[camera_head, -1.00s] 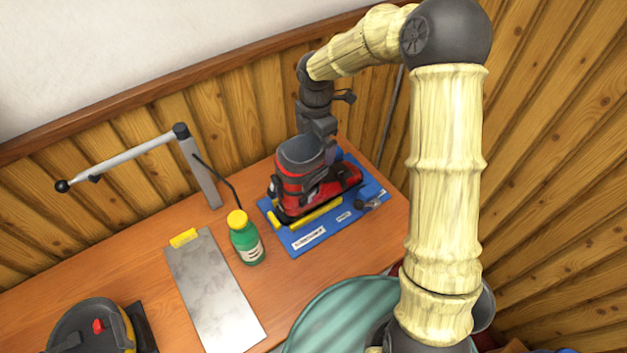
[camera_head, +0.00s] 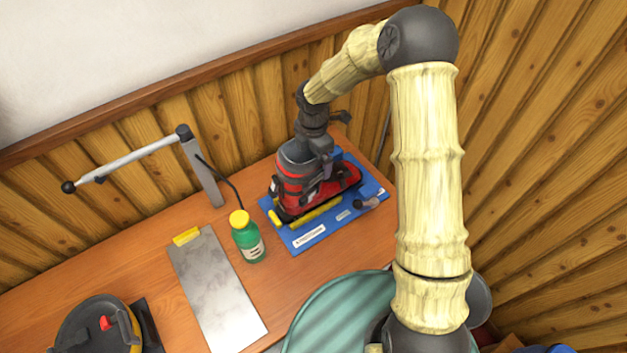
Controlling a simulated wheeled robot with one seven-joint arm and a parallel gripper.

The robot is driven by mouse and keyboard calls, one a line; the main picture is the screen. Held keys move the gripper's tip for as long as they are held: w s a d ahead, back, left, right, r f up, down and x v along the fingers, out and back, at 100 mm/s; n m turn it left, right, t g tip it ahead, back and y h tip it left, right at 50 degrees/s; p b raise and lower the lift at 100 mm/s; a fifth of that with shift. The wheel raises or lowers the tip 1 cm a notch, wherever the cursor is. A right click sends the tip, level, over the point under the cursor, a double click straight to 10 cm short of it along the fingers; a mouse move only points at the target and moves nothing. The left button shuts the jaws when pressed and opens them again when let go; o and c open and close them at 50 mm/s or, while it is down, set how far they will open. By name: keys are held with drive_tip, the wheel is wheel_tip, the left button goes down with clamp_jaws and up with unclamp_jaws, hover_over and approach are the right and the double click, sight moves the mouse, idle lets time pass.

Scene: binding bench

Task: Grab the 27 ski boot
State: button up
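A red and dark grey ski boot (camera_head: 295,182) stands upright on a blue mat (camera_head: 324,222) on the bench, toe to the right. I cannot read a size number on it. My arm reaches over from the right, and my gripper (camera_head: 318,152) is at the boot's upper right side, close to its cuff. The fingers are dark and small against the boot, partly hidden. I cannot tell whether they touch the boot or whether they are open or shut.
A green bottle (camera_head: 246,238) with a yellow cap stands left of the mat. A small dark-handled tool (camera_head: 366,203) lies on the mat's right. A wooden wall closes the back.

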drive_tip(key=shift+c, duration=0.2)
drive_tip(key=shift+r, duration=0.1)
drive_tip(key=c, duration=1.6)
drive_tip(key=shift+c, duration=0.3)
drive_tip(key=shift+w, duration=0.1)
wheel_tip(320, 180, up, 10)
drive_tip(key=b, duration=0.2)
drive_tip(key=shift+b, duration=0.35)
